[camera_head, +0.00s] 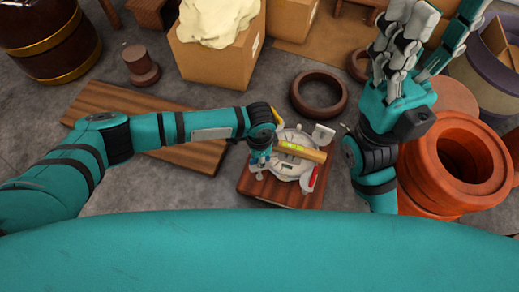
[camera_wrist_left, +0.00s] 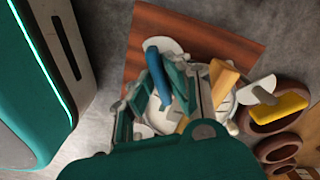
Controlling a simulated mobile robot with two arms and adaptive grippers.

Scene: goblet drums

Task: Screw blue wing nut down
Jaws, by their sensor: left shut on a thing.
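The blue wing nut (camera_wrist_left: 155,68) shows in the left wrist view, upright between the fingers of my left gripper (camera_wrist_left: 160,102). My left gripper is shut on it. In the head view my left gripper (camera_head: 262,158) is at the left side of the white round assembly (camera_head: 291,160), and it hides the blue nut there. The assembly sits on a reddish wooden block (camera_head: 262,187), with a tan bar (camera_head: 313,153) across it. My right gripper (camera_head: 425,25) is raised at the upper right, with fingers spread and nothing in it.
A red wing piece (camera_head: 313,178) is at the assembly's right edge, and a yellow one (camera_head: 278,115) at its far side. A brown ring (camera_head: 319,94) lies behind. Orange drum bodies (camera_head: 455,160) stand at right. A wooden board (camera_head: 150,115) lies under my left arm.

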